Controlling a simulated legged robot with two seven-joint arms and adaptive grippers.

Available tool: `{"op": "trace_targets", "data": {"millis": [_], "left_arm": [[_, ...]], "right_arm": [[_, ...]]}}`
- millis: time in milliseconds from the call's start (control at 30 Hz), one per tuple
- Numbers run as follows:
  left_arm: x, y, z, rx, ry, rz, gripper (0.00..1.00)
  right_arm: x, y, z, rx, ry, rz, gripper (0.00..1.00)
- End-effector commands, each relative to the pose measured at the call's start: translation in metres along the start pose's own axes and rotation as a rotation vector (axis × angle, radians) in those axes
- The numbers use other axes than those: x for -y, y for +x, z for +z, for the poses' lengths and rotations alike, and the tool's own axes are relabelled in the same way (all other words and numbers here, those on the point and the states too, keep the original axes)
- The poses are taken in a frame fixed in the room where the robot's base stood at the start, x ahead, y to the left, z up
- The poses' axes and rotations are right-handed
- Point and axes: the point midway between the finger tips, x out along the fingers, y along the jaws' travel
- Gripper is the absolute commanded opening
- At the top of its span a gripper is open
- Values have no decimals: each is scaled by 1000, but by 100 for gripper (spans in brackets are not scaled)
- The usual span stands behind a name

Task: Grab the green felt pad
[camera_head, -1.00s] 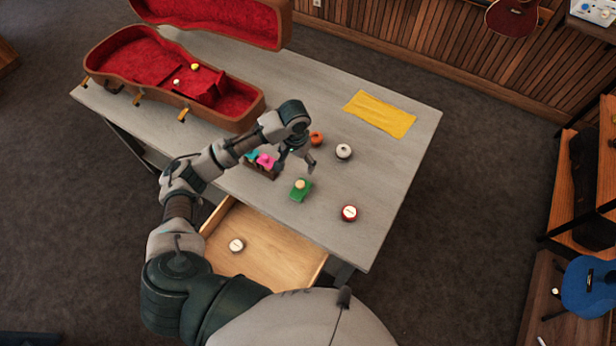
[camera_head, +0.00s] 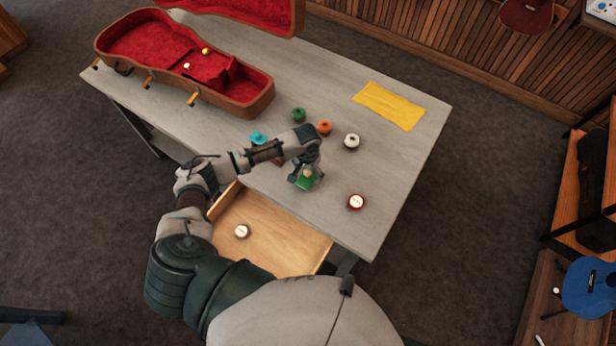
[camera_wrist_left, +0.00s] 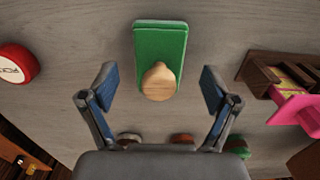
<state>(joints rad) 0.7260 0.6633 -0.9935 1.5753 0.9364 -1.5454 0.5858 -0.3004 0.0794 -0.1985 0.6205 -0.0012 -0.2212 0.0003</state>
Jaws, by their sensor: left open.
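The green felt pad (camera_head: 304,182) lies on the grey table, and in the left wrist view it is a green block (camera_wrist_left: 160,42) with a round wooden knob (camera_wrist_left: 159,82) on it. My left gripper (camera_head: 306,177) is over the pad. In the left wrist view its blue-lined fingers (camera_wrist_left: 159,88) are spread, one on each side of the knob, with gaps to it. Nothing is held. In the head view the gripper partly covers the pad. My right gripper is not in view.
A red-and-white round tin (camera_head: 356,202) sits right of the pad. White (camera_head: 351,141), orange (camera_head: 324,128) and green (camera_head: 299,115) round items stand behind. A wooden holder with a pink item (camera_wrist_left: 298,108) is close by. An open drawer (camera_head: 275,240) juts out in front.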

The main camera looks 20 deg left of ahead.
Motion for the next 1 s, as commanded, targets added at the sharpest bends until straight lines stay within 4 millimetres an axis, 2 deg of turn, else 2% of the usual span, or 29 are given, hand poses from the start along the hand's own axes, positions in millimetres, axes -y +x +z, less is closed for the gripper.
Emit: {"op": "trace_targets", "data": {"millis": [100, 200, 433, 700, 1000], "left_arm": [[-1, 18, 0, 3, -1, 0, 88], [-1, 25, 0, 1, 0, -1, 88], [-2, 26, 0, -1, 0, -2, 88], [-1, 26, 0, 0, 0, -1, 22], [0, 25, 0, 0, 0, -1, 21]], "right_arm": [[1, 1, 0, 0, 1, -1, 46], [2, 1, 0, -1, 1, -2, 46], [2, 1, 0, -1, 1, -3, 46], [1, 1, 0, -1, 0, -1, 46], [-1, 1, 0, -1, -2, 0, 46]]}}
